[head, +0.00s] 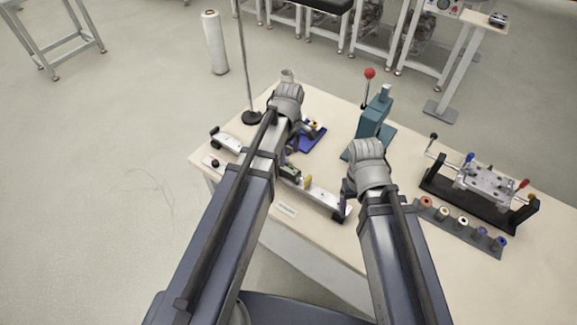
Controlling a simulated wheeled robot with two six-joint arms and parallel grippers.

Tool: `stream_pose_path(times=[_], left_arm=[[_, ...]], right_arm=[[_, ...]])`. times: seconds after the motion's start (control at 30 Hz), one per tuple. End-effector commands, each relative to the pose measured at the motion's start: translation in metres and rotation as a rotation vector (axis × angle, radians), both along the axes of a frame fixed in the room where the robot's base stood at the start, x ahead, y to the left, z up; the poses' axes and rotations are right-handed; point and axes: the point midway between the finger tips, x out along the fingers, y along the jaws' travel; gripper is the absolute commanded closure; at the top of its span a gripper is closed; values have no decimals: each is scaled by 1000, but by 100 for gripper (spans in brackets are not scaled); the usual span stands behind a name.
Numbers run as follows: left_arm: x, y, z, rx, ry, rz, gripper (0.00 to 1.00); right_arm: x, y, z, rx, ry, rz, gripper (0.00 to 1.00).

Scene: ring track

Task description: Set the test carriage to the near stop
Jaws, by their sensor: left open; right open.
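A pale straight track (325,197) lies along the table's front left edge, with a dark end piece (214,131) at its far left end. A small dark green carriage (290,171) with a yellow part (307,182) sits near the track's middle. My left forearm hides the track just left of it. My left gripper (290,147) is open and hangs just above and behind the carriage, apart from it as far as I can see. My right gripper (343,207) is open over the track's right end, which it partly hides. I cannot tell whether it touches.
A blue tray (310,138) with small parts lies behind the track. A teal press (375,122) with a red-knobbed lever, a clamp fixture (487,184) and a strip of several coloured rollers (461,222) stand to the right. A thin pole (246,70) rises at the back left.

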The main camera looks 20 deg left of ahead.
Motion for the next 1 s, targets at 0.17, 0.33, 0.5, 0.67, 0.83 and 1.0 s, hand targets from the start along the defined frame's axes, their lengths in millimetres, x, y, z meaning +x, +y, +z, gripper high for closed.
stream_pose_path(times=[0.17,0.33,0.5,0.67,0.83,1.0], left_arm=[[0,0,-23,0,0,-1,25],[0,0,-45,0,0,-1,25],[0,0,-64,0,0,-2,25],[0,0,-71,0,0,-2,25],[0,0,-70,0,0,-2,25],[0,0,-70,0,0,-2,33]], right_arm=[[0,0,-23,0,0,0,25],[0,0,-45,0,0,0,25],[0,0,-64,0,0,0,25],[0,0,-71,0,0,0,25],[0,0,-70,0,0,0,25],[0,0,-70,0,0,0,25]])
